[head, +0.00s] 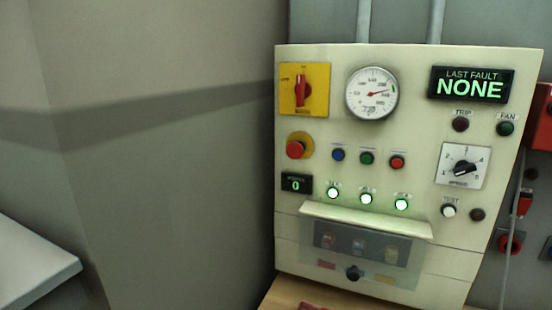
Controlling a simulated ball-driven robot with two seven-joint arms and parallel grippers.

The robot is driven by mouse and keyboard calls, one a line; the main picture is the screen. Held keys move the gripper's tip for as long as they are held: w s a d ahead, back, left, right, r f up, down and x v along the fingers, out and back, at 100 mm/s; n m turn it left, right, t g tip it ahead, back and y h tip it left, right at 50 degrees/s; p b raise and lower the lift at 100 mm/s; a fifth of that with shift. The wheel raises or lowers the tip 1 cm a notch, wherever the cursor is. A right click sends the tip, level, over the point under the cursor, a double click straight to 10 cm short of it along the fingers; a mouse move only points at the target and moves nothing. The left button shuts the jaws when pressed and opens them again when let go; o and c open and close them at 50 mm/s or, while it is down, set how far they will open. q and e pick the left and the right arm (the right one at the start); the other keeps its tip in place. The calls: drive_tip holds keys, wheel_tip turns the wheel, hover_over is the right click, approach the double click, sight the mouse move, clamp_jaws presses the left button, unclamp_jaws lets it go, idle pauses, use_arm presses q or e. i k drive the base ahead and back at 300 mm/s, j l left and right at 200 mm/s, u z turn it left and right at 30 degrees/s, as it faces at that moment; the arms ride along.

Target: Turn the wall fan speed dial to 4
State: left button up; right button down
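The speed dial (464,168) is a black knob on a white square plate with small numbers around it, on the right side of the cream control panel. The plate reads SPEED below the knob. The knob lies slanted, from lower left to upper right; which end is the pointer and which number it marks are too small to tell. Nothing touches the dial. Neither of my grippers is in view.
The panel also carries a red rotary switch (302,91) on yellow, a gauge (371,93), a red mushroom button (296,149), several lamps and buttons, and a "LAST FAULT NONE" display (471,85). A ledge (366,219) juts out below. Red fittings (541,117) stand at far right.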

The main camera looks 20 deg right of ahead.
sight(462, 167)
drive_tip(key=z, duration=1.9)
